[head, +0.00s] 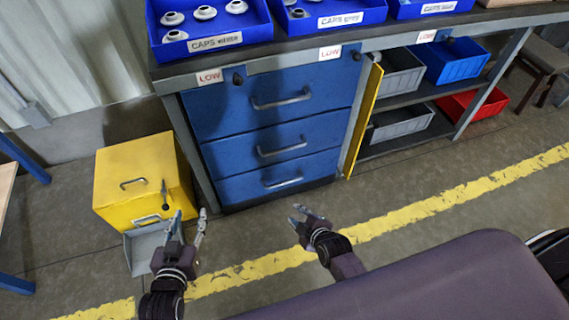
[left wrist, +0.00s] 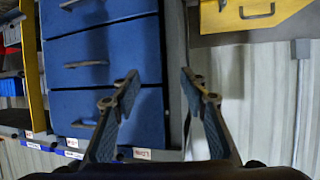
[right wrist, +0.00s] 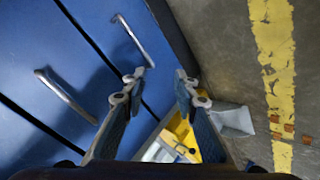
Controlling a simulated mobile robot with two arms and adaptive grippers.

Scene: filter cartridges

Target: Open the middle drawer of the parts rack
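The parts rack is a blue unit of three drawers under the workbench, all closed in the head view. The middle drawer (head: 243,153) has a grey bar handle (head: 282,147); in the left wrist view, which is upside down, this handle (left wrist: 85,63) is also clear. My left gripper (head: 189,214) is open and empty, in front of the rack's left side, apart from the handles. My right gripper (head: 298,213) is open and empty, low in front of the bottom drawer (head: 270,180). The right wrist view shows two handles, the left one (right wrist: 65,97) apparently the middle drawer's.
A yellow cabinet (head: 143,168) stands left of the rack, with a grey tray (head: 146,247) at its front. A yellow door (head: 363,118) stands open at the rack's right, beside shelves of bins. Blue cap trays (head: 210,42) sit on the bench.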

